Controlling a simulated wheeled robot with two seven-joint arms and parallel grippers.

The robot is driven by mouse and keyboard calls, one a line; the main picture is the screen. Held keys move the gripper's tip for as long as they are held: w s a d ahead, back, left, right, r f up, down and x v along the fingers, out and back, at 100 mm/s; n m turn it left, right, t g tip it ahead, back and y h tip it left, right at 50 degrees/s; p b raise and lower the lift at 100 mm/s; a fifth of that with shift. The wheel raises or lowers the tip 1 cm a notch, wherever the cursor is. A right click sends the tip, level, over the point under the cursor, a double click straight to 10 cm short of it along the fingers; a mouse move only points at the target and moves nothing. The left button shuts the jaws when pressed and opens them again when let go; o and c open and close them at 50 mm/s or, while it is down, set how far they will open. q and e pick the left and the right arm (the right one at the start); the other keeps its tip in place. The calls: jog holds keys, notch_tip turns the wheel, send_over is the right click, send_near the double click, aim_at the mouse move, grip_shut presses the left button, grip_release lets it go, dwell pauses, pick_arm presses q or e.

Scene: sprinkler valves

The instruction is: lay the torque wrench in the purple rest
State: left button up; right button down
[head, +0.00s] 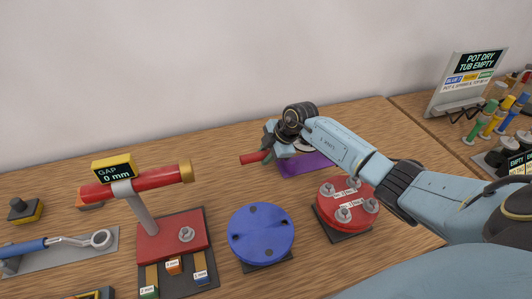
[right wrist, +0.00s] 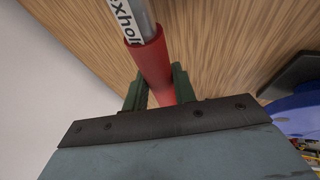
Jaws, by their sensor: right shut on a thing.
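My right gripper (head: 275,148) is shut on a red-handled tool (head: 255,158), whose red end sticks out to the left. In the right wrist view the tool (right wrist: 150,65) shows a red grip and a pale shaft with a label, partly reading "xhol", between the green fingers. A blue-handled wrench with a ring head (head: 62,241) lies on a grey plate at the left. Which one is the torque wrench is unclear. My left gripper is out of view.
A blue round plate (head: 261,233) and a red round plate with bolts (head: 347,204) stand in front of the purple rest. A red stand with a "GAP 0 mm" sign (head: 114,170) is left of them. A sign and coloured racks (head: 472,80) stand at the right.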

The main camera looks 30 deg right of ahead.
jog(key=shift+w, duration=0.1)
jog(key=shift+f+b, duration=0.8)
jog(key=shift+f, duration=0.4)
jog(key=c, duration=1.2)
grip_release()
jog(key=shift+o, duration=0.7)
jog(key=shift+s+f, duration=0.1)
jog(key=shift+s, duration=0.1)
jog(key=v, duration=1.3)
jog(key=shift+r+p, duration=0.35)
jog(key=shift+p, duration=0.1)
